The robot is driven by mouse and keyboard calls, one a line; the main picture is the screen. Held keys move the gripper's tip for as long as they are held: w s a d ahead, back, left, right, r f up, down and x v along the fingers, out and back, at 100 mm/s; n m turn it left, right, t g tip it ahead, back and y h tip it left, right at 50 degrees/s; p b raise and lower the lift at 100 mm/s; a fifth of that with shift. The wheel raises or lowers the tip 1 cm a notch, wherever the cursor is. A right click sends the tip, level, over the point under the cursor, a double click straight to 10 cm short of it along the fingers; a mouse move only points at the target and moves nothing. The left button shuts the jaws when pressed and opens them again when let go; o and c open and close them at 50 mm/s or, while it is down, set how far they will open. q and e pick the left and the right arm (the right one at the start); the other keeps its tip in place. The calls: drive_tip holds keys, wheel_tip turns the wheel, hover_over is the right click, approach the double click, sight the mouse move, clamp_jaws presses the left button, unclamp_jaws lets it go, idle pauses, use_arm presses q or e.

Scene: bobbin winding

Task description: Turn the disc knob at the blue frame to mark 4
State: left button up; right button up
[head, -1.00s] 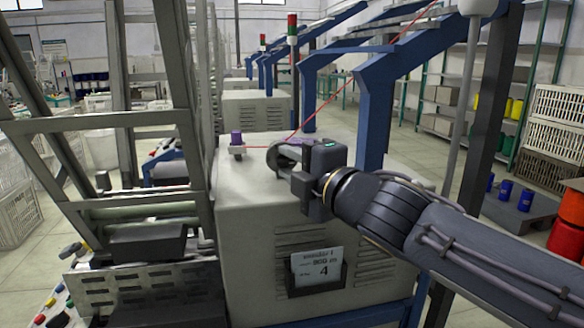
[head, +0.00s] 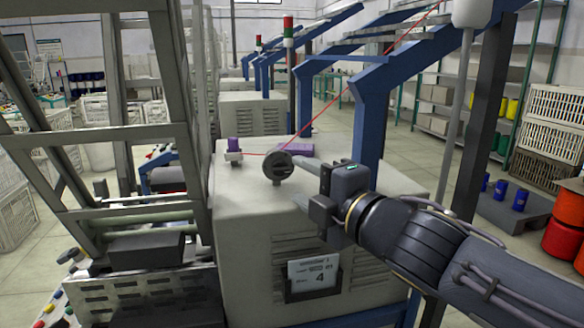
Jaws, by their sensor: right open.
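The dark disc knob (head: 277,165) stands on a short stem on top of the white machine box (head: 240,215), beside the blue frame (head: 368,115). A bar crosses its face, but its marks are too small to read. My right gripper (head: 299,181) is open and empty, just right of the knob, with its fingers pointing left towards it. It appears apart from the knob. My left gripper is not in view.
A small purple bobbin (head: 233,145) on a pale holder stands left of the knob. A purple block (head: 296,150) lies behind it. A red thread runs from near the bobbin up past the blue frame. A grey metal rack (head: 100,135) stands close on the left.

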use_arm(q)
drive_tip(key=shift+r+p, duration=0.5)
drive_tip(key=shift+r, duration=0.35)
use_arm(e)
drive_tip(key=v, duration=0.2)
drive_tip(key=shift+s+d, duration=0.2)
drive_tip(key=shift+s, duration=0.15)
drive_tip(key=shift+d, duration=0.1)
drive_tip(key=s+d+f+m+g+h, duration=0.1)
drive_tip(key=s+d+f+m+h, duration=0.1)
drive_tip(key=d+f+m+h, duration=0.35)
drive_tip(key=s+d+f+m+g+h, duration=0.2)
drive_tip(key=s+d+f+m, duration=0.1)
drive_tip(key=d+f+m, duration=0.6)
drive_tip(key=s+f+m+g+y, duration=0.2)
drive_tip(key=s+f+m+g, duration=0.4)
drive_tip(key=s+f+m, duration=0.8)
use_arm(q)
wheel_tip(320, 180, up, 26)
drive_tip(key=p, duration=2.6)
use_arm(e)
wheel_tip(320, 180, up, 26)
drive_tip(key=s+n, duration=0.1)
drive_tip(key=n, duration=0.1)
drive_tip(key=shift+s, duration=0.35)
